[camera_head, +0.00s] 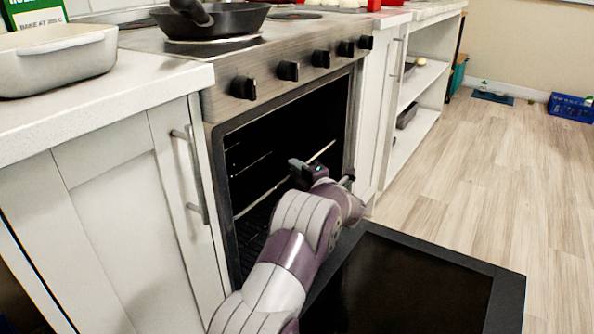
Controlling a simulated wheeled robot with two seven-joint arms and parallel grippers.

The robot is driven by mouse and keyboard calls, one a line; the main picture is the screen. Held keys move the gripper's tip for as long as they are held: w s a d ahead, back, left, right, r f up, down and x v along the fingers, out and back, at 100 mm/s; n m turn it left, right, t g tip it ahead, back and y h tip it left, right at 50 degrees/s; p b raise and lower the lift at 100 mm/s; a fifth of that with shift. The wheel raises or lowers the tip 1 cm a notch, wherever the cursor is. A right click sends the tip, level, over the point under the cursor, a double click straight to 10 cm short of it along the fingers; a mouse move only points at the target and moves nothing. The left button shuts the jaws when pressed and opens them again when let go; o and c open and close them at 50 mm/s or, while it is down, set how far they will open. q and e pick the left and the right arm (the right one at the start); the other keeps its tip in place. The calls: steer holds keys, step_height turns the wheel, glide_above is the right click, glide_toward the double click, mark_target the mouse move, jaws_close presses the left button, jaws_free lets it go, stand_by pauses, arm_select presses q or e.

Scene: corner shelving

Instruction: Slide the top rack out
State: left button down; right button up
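The oven (290,150) has its door (400,285) folded down flat in front. Inside the dark cavity, the top rack (262,196) shows as a thin light metal bar slanting across the opening. It appears to be inside the oven. My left gripper (322,171) is at the opening, in front of this bar and overlapping it in view. Its two dark fingers appear spread apart, with nothing seen between them. Whether it touches the rack is unclear. My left forearm hides part of the opening and door. My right gripper is out of view.
A black pan (225,18) sits on the stove above a row of dark knobs (288,70). A white cabinet (130,215) with a bar handle stands left of the oven. Open shelves (425,80) stand to the right. The wooden floor (480,160) right of the door is clear.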

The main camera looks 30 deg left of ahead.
arm_select(q)
steer(key=s+d+p, duration=0.2)
steer(key=d+p, duration=0.2)
steer(key=d, duration=1.9)
steer(key=shift+d, duration=0.2)
steer(key=c, duration=1.2)
jaws_free()
steer(key=shift+w, duration=0.1)
steer(key=shift+o, duration=0.2)
steer(key=shift+d, duration=0.1)
steer(key=p+v, duration=0.5)
steer(key=v, duration=0.7)
steer(key=shift+d, duration=0.2)
